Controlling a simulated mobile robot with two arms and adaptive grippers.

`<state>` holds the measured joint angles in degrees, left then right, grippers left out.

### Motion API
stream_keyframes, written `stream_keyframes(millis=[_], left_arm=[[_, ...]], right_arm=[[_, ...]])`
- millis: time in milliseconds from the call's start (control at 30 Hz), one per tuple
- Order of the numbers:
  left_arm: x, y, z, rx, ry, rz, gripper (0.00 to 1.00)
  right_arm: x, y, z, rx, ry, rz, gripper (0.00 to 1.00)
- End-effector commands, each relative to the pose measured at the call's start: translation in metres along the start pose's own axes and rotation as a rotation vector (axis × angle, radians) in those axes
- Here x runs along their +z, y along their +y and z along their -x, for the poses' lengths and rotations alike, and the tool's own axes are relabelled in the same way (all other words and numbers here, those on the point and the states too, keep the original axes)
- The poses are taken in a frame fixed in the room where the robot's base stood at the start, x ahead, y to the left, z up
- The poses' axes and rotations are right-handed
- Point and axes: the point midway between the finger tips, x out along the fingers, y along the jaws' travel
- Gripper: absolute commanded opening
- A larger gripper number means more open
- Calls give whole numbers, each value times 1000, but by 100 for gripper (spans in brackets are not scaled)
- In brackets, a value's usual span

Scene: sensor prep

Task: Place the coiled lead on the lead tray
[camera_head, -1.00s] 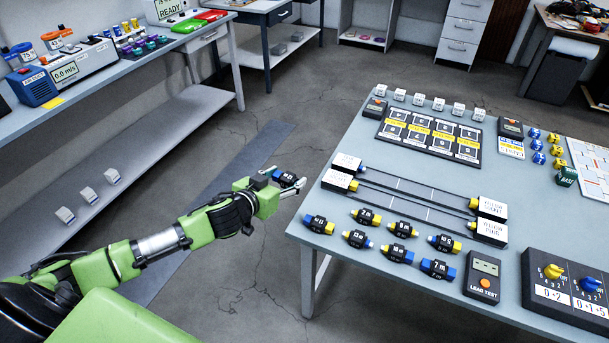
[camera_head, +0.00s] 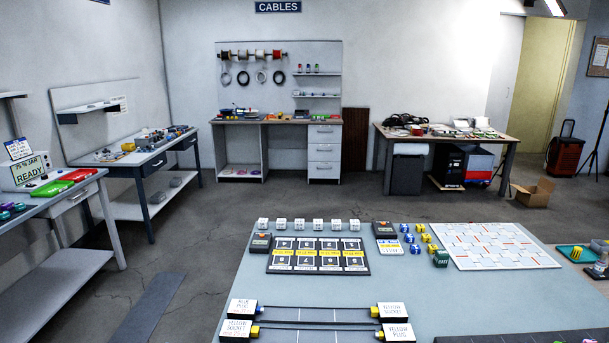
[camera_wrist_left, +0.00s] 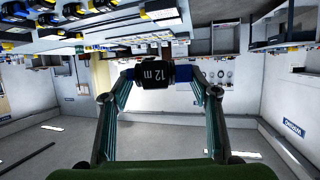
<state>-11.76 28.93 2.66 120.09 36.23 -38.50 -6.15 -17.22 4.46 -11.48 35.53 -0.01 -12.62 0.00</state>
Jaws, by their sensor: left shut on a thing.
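A black coiled lead marked "12 m" (camera_wrist_left: 154,75), with blue ends, is held between the fingertips of my left gripper (camera_wrist_left: 157,78) in the left wrist view, where the room appears upside down. The gripper is shut on it and the lead is clear of any surface. The left gripper is outside the head view, and my right gripper is in neither view. Other coiled leads (camera_wrist_left: 38,22) lie on a table at the upper left of the wrist view. I cannot tell which thing is the lead tray.
A blue-grey table (camera_head: 420,290) fills the front of the head view, with plug rails, cards and a grid board (camera_head: 490,247). A bench with cable spools (camera_head: 262,118) stands at the back under a CABLES sign (camera_head: 277,7).

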Motion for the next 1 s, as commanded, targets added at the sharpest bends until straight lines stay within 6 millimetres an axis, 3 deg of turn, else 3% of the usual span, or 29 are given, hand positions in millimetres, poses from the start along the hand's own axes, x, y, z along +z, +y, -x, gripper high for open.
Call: stream_keyframes(millis=[300, 600, 833, 1000], left_arm=[[-27, 62, 64, 326, 8, -137, 32], [-44, 102, 121, 567, 3, -241, 33], [-46, 109, 133, 614, 0, -258, 33], [-42, 103, 122, 576, -3, -238, 33]], right_arm=[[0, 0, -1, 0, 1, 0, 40], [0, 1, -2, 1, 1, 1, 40], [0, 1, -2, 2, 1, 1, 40], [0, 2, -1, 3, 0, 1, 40]])
